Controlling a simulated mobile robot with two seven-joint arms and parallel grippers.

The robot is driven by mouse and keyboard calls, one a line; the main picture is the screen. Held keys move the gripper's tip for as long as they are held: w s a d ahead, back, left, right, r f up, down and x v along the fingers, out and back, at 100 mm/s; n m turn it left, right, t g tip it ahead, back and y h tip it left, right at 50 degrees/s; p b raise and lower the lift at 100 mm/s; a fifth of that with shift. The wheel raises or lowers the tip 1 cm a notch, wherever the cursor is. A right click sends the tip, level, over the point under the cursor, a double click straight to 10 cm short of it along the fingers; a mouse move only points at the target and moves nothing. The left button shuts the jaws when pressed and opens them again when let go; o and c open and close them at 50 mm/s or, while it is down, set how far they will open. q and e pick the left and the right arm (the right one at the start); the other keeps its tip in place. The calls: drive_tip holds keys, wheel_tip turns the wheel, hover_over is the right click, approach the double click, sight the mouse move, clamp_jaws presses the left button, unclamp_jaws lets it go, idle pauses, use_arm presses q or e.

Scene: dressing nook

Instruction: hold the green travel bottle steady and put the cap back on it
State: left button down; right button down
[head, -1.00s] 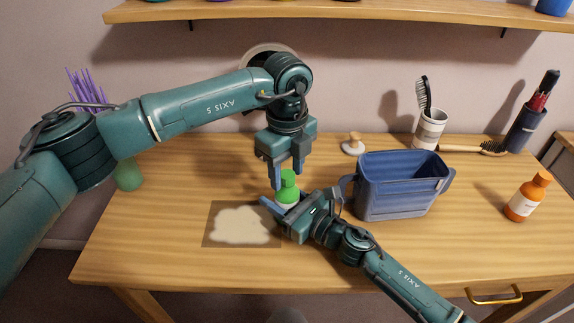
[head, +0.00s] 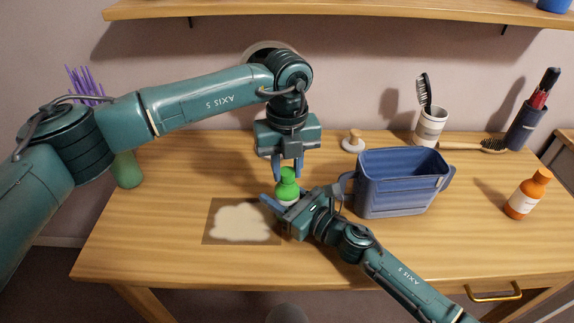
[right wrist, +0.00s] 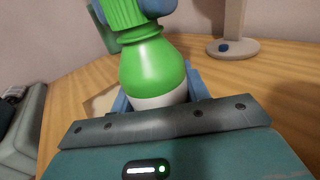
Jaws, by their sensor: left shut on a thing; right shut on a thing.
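The green travel bottle (head: 288,192) stands upright near the middle of the table, beside the pale patch. My right gripper (head: 283,206) is shut around its lower body. In the right wrist view the bottle (right wrist: 155,72) shows a green shoulder and a white lower part between the blue fingers. The green ribbed cap (head: 288,174) is at the bottle's top, with my left gripper (head: 288,171) shut on it from above. The cap (right wrist: 124,12) is over the neck in the right wrist view; I cannot tell whether it is fully seated.
A blue bin (head: 400,190) stands close to the right of my right gripper. A mat with a pale patch (head: 241,222) lies left of the bottle.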

use_arm(q)
drive_tip(key=m, duration=1)
drive_tip(key=shift+m, duration=0.4)
drive_tip(key=m, duration=0.8)
drive_tip(key=shift+m, duration=0.4)
drive_tip(key=m, duration=0.4)
drive_tip(key=shift+f, duration=0.1)
drive_tip(key=m, duration=0.8)
drive_tip(key=shift+m, duration=0.3)
drive_tip(key=m, duration=0.5)
drive_tip(key=c, duration=1.1)
unclamp_jaws()
